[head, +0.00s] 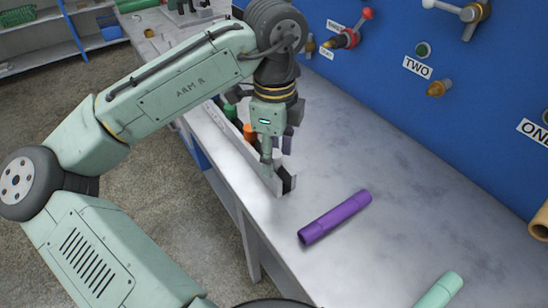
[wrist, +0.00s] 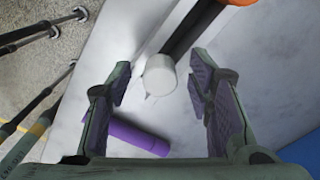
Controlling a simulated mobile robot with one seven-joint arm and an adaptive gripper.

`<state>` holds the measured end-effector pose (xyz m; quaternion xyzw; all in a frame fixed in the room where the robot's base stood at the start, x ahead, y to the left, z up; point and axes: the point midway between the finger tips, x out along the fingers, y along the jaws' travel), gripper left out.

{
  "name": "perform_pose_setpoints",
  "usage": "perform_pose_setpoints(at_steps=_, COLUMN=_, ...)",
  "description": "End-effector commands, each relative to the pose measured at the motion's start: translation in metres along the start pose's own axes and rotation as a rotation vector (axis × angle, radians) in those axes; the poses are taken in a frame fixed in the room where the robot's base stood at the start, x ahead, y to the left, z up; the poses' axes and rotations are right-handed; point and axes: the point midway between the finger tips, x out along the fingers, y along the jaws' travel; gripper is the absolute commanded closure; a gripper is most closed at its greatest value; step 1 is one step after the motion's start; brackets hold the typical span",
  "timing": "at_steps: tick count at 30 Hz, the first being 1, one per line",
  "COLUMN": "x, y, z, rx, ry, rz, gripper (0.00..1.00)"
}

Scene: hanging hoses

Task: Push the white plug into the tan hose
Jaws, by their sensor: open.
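The white plug (wrist: 160,76) shows in the wrist view as a round white end on a dark shaft, between the two fingers of my gripper (wrist: 158,88). The fingers are open, with a visible gap on each side of the plug. In the head view my gripper (head: 276,152) points down over the grey rack (head: 262,172) at the bench's left edge, and I cannot make out the white plug there. The tan hose (head: 540,222) is at the right edge of the head view, partly cut off by the frame.
A purple hose piece (head: 335,217) lies on the bench near the rack; a mint-green one (head: 440,290) lies closer. Green (head: 230,113) and orange (head: 249,132) plugs stand in the rack. The blue panel (head: 480,120) carries several fittings.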

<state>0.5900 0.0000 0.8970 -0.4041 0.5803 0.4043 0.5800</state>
Motion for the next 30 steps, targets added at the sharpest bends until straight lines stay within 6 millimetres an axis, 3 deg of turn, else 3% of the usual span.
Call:
perform_pose_setpoints(at_steps=22, x=-0.0006, y=-0.0001, z=0.0000, rx=0.000, ry=0.000, rz=0.000, gripper=0.98)
perform_pose_setpoints(at_steps=30, x=-0.0017, y=-0.0002, z=0.0000, rx=0.000, ry=0.000, rz=-0.001, gripper=0.99)
